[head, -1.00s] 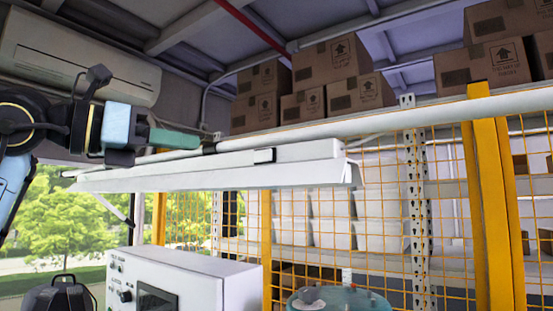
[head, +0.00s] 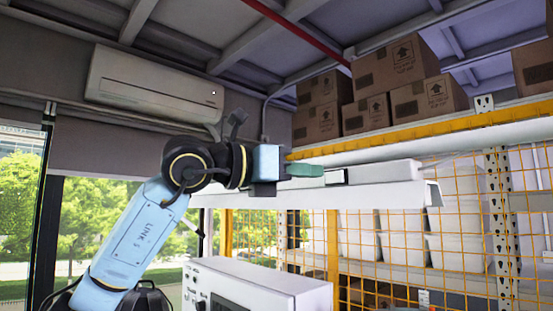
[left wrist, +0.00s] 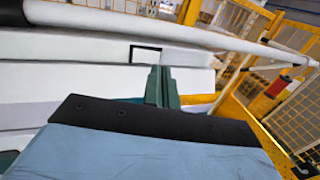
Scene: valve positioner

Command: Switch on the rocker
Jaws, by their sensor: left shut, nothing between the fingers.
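The rocker (head: 338,176) is a small black-framed switch on the front of the long white lamp housing (head: 385,176). In the left wrist view the rocker (left wrist: 145,54) shows just above and left of the fingertips, its right part partly covered. My left gripper (head: 320,171), with green fingers, is shut and empty. Its tips are at the left edge of the rocker in the head view. In the left wrist view the shut fingers (left wrist: 160,75) point at the housing. I cannot tell whether they touch it. My right gripper is in neither view.
A white control box (head: 255,290) stands below the lamp. Yellow mesh fencing (head: 465,215) and shelves with white bins (head: 455,240) are behind. Cardboard boxes (head: 425,100) sit above. An air conditioner (head: 150,88) hangs at upper left. A white pipe (left wrist: 130,22) runs along the housing.

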